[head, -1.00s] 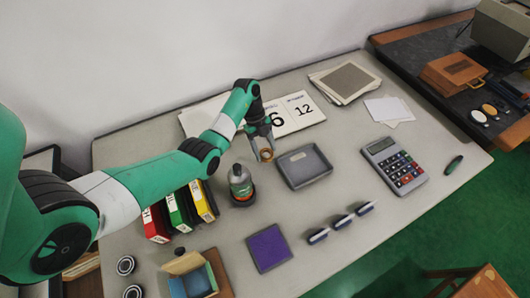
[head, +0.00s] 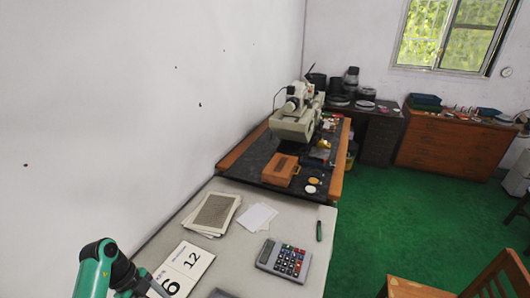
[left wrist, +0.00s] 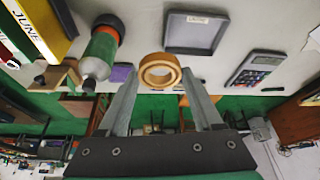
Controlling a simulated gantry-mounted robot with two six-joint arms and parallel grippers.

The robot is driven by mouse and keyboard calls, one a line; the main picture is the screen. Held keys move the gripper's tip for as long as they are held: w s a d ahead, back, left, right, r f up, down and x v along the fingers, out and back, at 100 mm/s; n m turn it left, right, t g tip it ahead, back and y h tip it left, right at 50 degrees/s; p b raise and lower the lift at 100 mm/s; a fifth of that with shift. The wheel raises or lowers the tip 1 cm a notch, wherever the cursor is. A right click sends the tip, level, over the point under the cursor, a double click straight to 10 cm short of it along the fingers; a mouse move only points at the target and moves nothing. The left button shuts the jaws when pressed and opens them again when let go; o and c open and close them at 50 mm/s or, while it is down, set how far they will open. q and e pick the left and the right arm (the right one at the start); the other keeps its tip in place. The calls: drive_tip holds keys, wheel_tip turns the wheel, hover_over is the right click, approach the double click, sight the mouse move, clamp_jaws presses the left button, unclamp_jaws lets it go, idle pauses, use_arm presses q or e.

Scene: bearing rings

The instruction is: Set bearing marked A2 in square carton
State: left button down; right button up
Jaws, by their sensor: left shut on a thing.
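My left gripper (left wrist: 160,84) is shut on a tan, brass-like bearing ring (left wrist: 160,57), held between its fingertips in the left wrist view. No marking on the ring can be read. In the head view only part of my left arm (head: 97,268) and gripper show at the bottom left edge, and the ring is out of frame. My right gripper is in neither view.
A grey shallow tray (left wrist: 196,33), a bottle (left wrist: 100,52) and a calculator (left wrist: 257,66) stand around the ring in the left wrist view. In the head view, a calendar (head: 188,268), papers (head: 212,213) and a side bench with a wooden box (head: 281,169) lie beyond.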

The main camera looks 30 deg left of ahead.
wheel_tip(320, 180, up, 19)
drive_tip(key=p, duration=1.6)
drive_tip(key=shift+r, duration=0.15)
